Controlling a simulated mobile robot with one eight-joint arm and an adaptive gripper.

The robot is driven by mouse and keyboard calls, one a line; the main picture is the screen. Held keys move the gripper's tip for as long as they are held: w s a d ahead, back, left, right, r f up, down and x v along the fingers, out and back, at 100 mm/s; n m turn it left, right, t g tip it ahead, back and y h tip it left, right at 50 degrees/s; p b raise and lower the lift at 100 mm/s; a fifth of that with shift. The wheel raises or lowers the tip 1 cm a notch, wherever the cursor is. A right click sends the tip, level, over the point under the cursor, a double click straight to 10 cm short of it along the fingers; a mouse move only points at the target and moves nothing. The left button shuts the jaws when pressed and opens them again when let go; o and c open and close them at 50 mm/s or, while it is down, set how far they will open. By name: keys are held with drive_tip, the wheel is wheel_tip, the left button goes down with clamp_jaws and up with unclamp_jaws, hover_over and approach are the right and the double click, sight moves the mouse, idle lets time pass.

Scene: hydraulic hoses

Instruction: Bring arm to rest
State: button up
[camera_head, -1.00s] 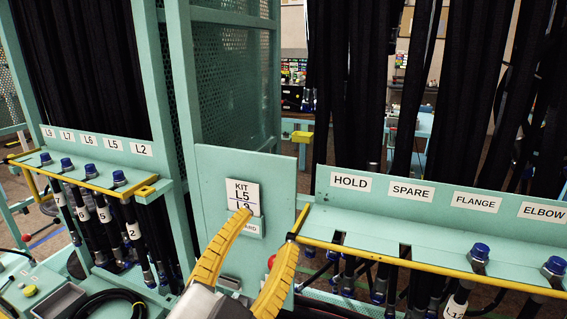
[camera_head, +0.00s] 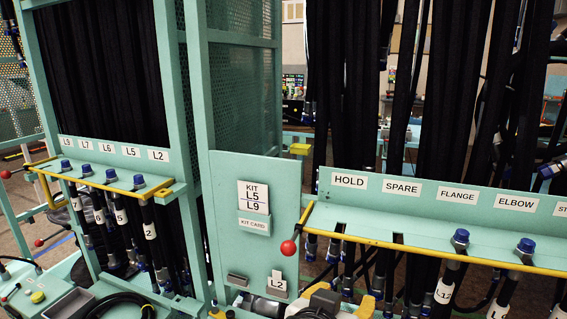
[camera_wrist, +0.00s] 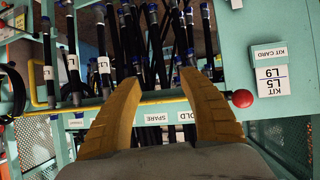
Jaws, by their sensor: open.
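My gripper (camera_head: 340,307) is at the bottom edge of the head view, mostly cut off, below the green panel with the kit card (camera_head: 254,197). In the wrist view my gripper (camera_wrist: 157,82) has its two yellow fingers spread apart with nothing between them. Behind the fingers are the yellow rail (camera_wrist: 160,98) of the right-hand rack and several black hoses. I cannot tell how far the fingers are from them.
The right-hand rack (camera_head: 400,218) carries HOLD, SPARE, FLANGE and ELBOW labels. A red ball knob (camera_head: 288,248) sits at its rail's left end. The left-hand rack (camera_head: 110,178) holds several blue-capped hoses. An L2 card (camera_head: 277,284) is low on the panel. A grey bin (camera_head: 97,309) is at lower left.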

drive_tip(key=s+d+f+n+g+y, duration=0.3)
drive_tip(key=s+d+f+n+y, duration=0.1)
drive_tip(key=d+f, duration=0.4)
drive_tip(key=shift+d+f+n+g+y, duration=0.3)
drive_tip(key=shift+d+f+n+y, duration=0.15)
drive_tip(key=shift+y, duration=0.55)
drive_tip(key=shift+s, duration=0.1)
idle(0.9)
